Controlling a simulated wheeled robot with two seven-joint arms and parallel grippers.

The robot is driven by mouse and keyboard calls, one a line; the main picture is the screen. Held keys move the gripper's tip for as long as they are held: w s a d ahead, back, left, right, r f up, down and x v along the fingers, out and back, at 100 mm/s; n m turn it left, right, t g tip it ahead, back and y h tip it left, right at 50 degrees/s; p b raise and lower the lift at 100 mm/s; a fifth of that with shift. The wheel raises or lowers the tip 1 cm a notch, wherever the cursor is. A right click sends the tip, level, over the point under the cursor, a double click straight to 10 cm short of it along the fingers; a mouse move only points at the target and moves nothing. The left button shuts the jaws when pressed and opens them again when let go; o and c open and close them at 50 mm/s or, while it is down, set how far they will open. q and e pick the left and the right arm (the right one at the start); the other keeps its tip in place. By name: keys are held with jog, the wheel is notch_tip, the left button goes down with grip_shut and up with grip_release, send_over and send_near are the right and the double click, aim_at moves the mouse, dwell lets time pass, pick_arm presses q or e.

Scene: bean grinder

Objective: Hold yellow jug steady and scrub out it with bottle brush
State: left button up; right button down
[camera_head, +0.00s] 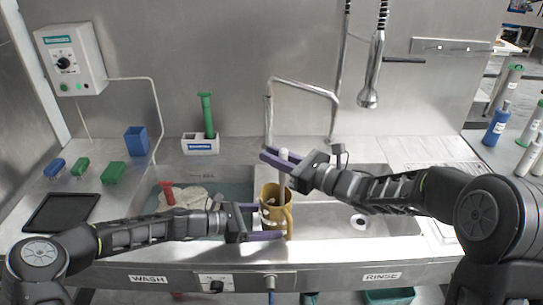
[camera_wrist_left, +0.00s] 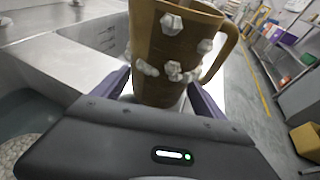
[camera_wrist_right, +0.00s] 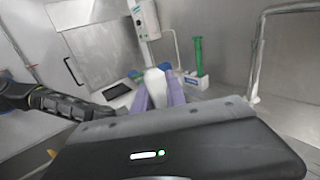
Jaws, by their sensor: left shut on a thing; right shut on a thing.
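The yellow jug (camera_head: 269,214) stands upright at the front of the sink, around the divider between the basins. It looks brownish in the left wrist view (camera_wrist_left: 165,38), with several whitish lumps on its wall and its handle at the right. My left gripper (camera_head: 266,222) is shut on the jug's body from the left. My right gripper (camera_head: 279,160) is shut on the white bottle brush (camera_head: 283,172) above the jug. The brush is about upright and its lower end goes into the jug's mouth, hidden there. In the right wrist view the brush's white top (camera_wrist_right: 155,84) shows between the fingers.
The wash basin (camera_head: 150,204) at left holds water and a pale item with a red handle (camera_head: 167,192). The rinse basin (camera_head: 335,222) at right is empty. A faucet (camera_head: 302,86) stands behind. A green brush (camera_head: 207,115) stands in a white holder at the back.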

jog(key=shift+w+a+f, duration=0.15)
jog(key=shift+w+a, duration=0.25)
jog(key=shift+w, duration=0.3)
jog(key=shift+a, duration=0.9)
jog(key=shift+s+a+r, duration=0.2)
jog(key=shift+s+a, duration=0.2)
jog(key=shift+s, duration=0.3)
